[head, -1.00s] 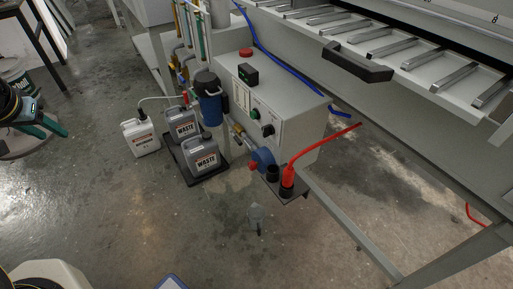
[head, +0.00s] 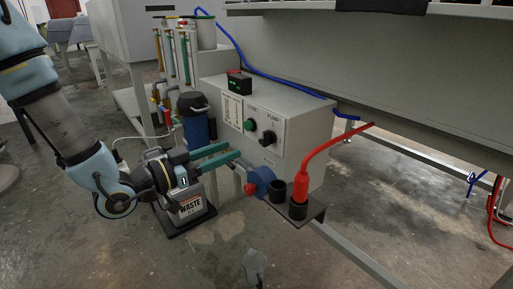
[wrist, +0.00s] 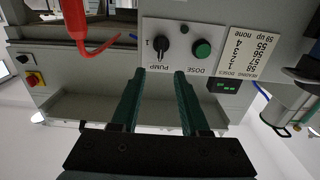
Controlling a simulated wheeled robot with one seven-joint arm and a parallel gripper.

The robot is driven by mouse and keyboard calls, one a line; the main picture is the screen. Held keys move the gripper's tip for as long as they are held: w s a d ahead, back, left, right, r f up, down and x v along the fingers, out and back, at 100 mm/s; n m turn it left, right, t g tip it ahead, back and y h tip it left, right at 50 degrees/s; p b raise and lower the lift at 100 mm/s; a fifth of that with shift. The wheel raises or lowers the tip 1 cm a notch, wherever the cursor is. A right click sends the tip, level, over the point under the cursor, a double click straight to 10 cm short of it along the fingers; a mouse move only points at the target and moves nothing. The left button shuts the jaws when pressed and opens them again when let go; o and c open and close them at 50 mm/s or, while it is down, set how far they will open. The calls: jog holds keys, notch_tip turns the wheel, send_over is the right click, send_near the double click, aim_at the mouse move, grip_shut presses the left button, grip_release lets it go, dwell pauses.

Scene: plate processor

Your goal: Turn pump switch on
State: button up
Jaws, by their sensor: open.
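The pump switch (head: 268,136) is a black rotary knob on the front panel of a grey control box (head: 310,135), under the label PUMP. In the wrist view the pump switch (wrist: 162,47) shows upside down, just beyond and between my fingertips. My gripper (head: 234,153) has two green fingers and is open and empty, to the left of the knob and apart from it in the head view. In the wrist view my gripper (wrist: 158,72) points at the panel, with the knob near its middle.
A green DOSE button (head: 249,125) sits left of the knob. A small black display (head: 240,83) is on top of the box.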

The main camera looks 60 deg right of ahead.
aim_at(263, 136)
jog(key=b+x, duration=0.1)
jog(key=x, duration=0.9)
jog(key=shift+w, duration=0.1)
grip_shut()
dwell(0.3)
